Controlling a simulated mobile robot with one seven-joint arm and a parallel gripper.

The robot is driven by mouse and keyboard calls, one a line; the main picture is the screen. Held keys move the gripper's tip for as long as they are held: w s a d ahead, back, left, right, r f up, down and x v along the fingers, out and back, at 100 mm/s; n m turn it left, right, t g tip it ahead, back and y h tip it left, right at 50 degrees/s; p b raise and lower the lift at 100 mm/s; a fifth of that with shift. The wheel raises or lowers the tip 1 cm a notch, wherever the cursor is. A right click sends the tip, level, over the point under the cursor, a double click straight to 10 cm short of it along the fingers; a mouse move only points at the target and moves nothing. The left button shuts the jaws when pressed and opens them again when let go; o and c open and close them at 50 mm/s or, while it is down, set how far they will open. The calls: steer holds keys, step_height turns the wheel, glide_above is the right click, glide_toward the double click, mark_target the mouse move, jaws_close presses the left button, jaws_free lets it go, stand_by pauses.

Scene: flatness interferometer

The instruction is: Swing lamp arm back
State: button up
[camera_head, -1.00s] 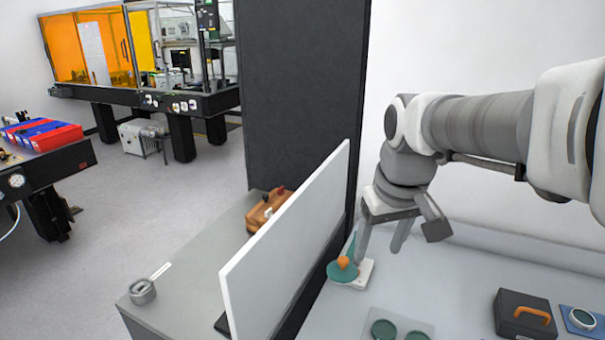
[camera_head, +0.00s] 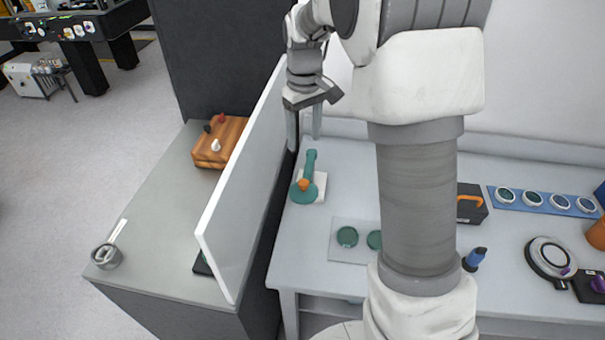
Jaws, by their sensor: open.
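A teal swinging arm (camera_head: 310,160) with a round teal disc and an orange knob (camera_head: 304,184) sits on a small white base (camera_head: 320,182) on the grey bench. I take it to be the lamp arm. It points away, toward the back wall. My gripper (camera_head: 304,140) hangs fingers down just beyond the teal arm's far end, beside the white panel. Its two fingers are apart with nothing between them. I cannot tell whether they touch the teal arm.
A white upright panel (camera_head: 240,185) stands left of the lamp. Two dark green discs lie on a pale plate (camera_head: 341,254) in front. A dark case (camera_head: 470,209), a blue tray (camera_head: 518,208) and a round instrument (camera_head: 549,257) are at right. My arm covers the bench's middle.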

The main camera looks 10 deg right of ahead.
mark_target(304, 182)
step_height(304, 182, down, 14)
steer(key=shift+p, duration=0.55)
jaws_close()
stand_by(1.2)
